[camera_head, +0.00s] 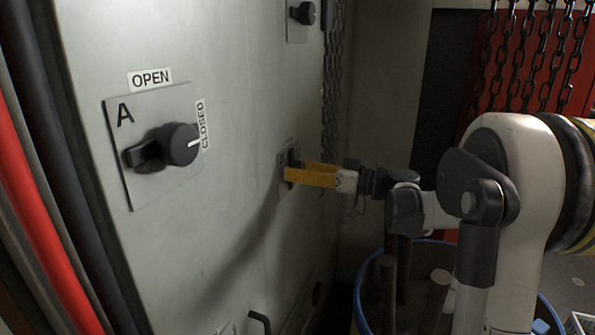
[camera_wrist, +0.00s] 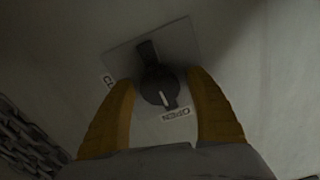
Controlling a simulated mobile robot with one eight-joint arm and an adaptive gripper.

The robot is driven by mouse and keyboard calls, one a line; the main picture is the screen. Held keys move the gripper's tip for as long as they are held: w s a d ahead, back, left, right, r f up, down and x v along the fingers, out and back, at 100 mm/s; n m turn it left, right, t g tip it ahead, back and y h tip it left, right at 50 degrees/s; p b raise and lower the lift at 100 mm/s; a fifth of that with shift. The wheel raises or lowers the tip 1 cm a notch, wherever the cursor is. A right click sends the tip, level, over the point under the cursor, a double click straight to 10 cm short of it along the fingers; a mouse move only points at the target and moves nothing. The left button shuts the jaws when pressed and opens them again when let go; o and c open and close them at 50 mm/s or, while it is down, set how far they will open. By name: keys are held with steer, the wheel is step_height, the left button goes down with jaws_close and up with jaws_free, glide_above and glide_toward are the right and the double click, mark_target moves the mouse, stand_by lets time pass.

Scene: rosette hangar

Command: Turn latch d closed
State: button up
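A dark latch knob (camera_wrist: 158,88) sits on a square grey plate (camera_wrist: 183,42) in the wrist view. Its white line points down, toward the upside-down OPEN label (camera_wrist: 175,114). A partly hidden CLOSED label (camera_wrist: 108,80) is at the left. The latch's letter is not readable. My gripper (camera_wrist: 161,78) is open, with one yellow finger on each side of the knob; whether they touch it I cannot tell. In the head view my gripper (camera_head: 287,170) is at a small plate (camera_head: 282,185) on the cabinet front, its knob mostly hidden by the fingers.
Latch A (camera_head: 176,145) is at the left of the cabinet (camera_head: 225,65), its white line toward CLOSED. Another latch (camera_head: 303,13) is at the top. A dark handle (camera_head: 260,321) is below. Chains (camera_head: 333,75) hang at the cabinet's right edge; a blue-rimmed bin (camera_head: 362,285) stands beneath my arm.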

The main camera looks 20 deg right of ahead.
steer(key=c, duration=0.9)
steer(key=shift+c, duration=0.2)
steer(key=shift+m, duration=0.4)
steer(key=m, duration=0.3)
steer(key=shift+m, duration=0.4)
steer(key=m, duration=0.9)
steer(key=shift+b, duration=0.35)
steer(key=shift+m, duration=2)
